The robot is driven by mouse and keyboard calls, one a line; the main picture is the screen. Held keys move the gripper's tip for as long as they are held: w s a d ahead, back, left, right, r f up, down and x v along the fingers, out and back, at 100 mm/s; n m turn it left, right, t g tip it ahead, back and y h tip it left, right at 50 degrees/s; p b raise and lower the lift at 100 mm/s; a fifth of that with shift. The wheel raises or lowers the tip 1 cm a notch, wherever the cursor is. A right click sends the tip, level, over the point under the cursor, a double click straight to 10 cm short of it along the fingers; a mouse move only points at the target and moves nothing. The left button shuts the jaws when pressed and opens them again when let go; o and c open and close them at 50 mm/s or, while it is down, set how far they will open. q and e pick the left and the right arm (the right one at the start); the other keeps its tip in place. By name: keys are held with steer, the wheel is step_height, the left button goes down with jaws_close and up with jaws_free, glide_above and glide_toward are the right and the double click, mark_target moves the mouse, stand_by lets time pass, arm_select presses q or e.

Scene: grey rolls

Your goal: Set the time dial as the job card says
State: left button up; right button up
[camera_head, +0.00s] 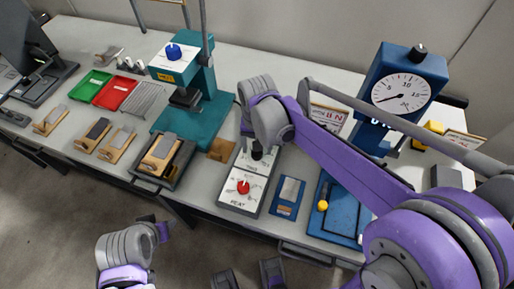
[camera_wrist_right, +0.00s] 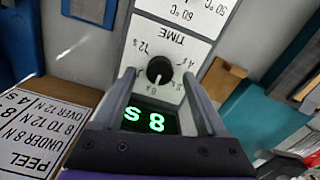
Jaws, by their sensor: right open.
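The TIME dial is a black knob (camera_wrist_right: 159,70) on a white panel with marks 12 s, 4 s and 8 s. Its pale pointer appears to face the 8 s mark. A green display (camera_wrist_right: 145,120) below it reads 8 S. My right gripper (camera_wrist_right: 158,82) is open, its fingers around the knob with gaps visible. The job card (camera_wrist_right: 38,130) lists PEEL: under 8 N, 8 to 12 N, over 12 N; of its times only 4 S shows clearly. In the head view, my right gripper (camera_head: 262,140) is over the control box (camera_head: 228,193). My left arm shows low left; its fingers are unclear.
The box's red heat knob (camera_head: 243,187) is nearer the front. A blue gauge stand (camera_head: 385,70) has a round dial (camera_head: 402,93); its exact reading is unclear. A teal press (camera_head: 185,110), green tray (camera_head: 90,84) and red tray (camera_head: 115,93) are left. A blue plate (camera_head: 335,212) is right.

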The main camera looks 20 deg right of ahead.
arm_select(q)
steer(key=shift+w+r+p, duration=0.1)
steer(key=shift+r+p, duration=0.3)
steer(key=shift+r, duration=0.1)
arm_select(e)
step_height(320, 180, up, 9)
steer(key=shift+r, duration=0.2)
arm_select(q)
steer(key=shift+w+r+p, duration=0.25)
steer(key=shift+r+p, duration=0.5)
steer(key=shift+r, duration=0.2)
steer(key=shift+w+r+p, duration=0.25)
steer(key=shift+r+p, duration=0.5)
steer(key=shift+r, duration=0.15)
arm_select(e)
steer(key=s+d+f+n+t, duration=0.2)
steer(key=s+d+f, duration=0.1)
steer(key=s, duration=0.4)
steer(key=s+d+f+n+t, duration=0.1)
steer(key=s+d+f+t, duration=0.2)
steer(key=s, duration=0.4)
steer(key=shift+s+d+n, duration=0.2)
steer(key=shift+n, duration=0.2)
arm_select(q)
steer(key=shift+c, duration=0.3)
